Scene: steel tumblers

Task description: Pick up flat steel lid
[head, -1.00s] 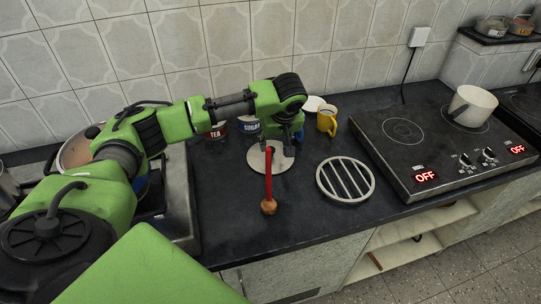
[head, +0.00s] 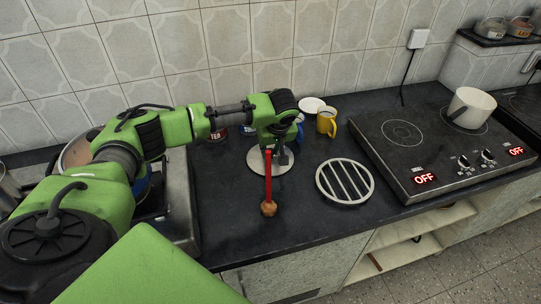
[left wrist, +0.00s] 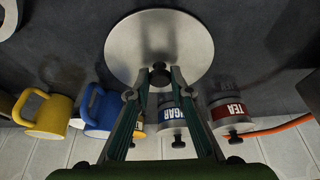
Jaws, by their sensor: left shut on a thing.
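The flat steel lid (head: 258,165) is a round, shiny disc on the dark counter, below my left arm's end. It also shows in the left wrist view (left wrist: 160,40), with a small dark knob (left wrist: 160,70) at its near side. My left gripper (left wrist: 160,77) is shut on the knob, its two fingers converging there. In the head view the left gripper (head: 282,158) reaches down over the lid. The lid appears to be at counter level; I cannot tell if it touches. My right gripper is not in view.
A round metal grate (head: 345,181) lies to the right. A yellow mug (head: 326,122), a blue mug (left wrist: 103,108) and SUGAR (left wrist: 172,116) and TEA (left wrist: 230,112) tins stand behind.

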